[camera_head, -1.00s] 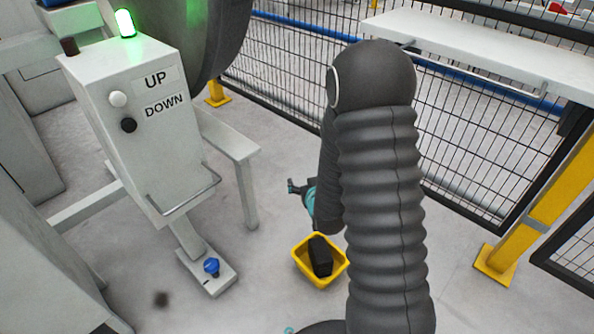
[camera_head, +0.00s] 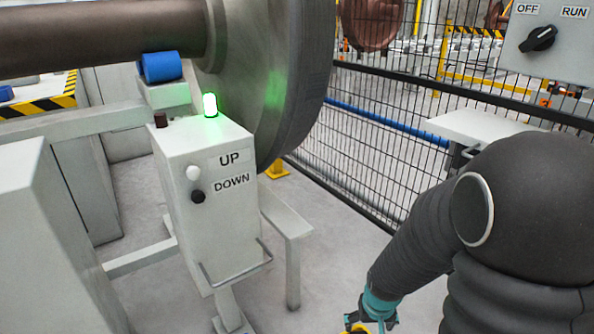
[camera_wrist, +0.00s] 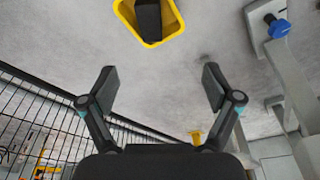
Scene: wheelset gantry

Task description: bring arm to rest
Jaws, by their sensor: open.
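My arm (camera_head: 425,245) shows at the right of the head view, in a dark ribbed sleeve with a teal band near its end. My gripper (camera_wrist: 160,82) is open in the wrist view, its two fingers wide apart with nothing between them. In the head view only the part around my wrist shows at the bottom edge, and the fingers are not clear. Beyond the fingertips in the wrist view is a yellow bin (camera_wrist: 177,30) with a black object (camera_wrist: 148,18) in it, apart from my gripper.
A grey control box (camera_head: 215,200) with UP and DOWN buttons and a lit green lamp (camera_head: 210,105) stands left of my arm. Behind are a large wheel (camera_head: 290,80), a mesh fence (camera_head: 385,130), a pale shelf (camera_head: 470,125) and an OFF/RUN switch box (camera_head: 560,55). Open floor lies between.

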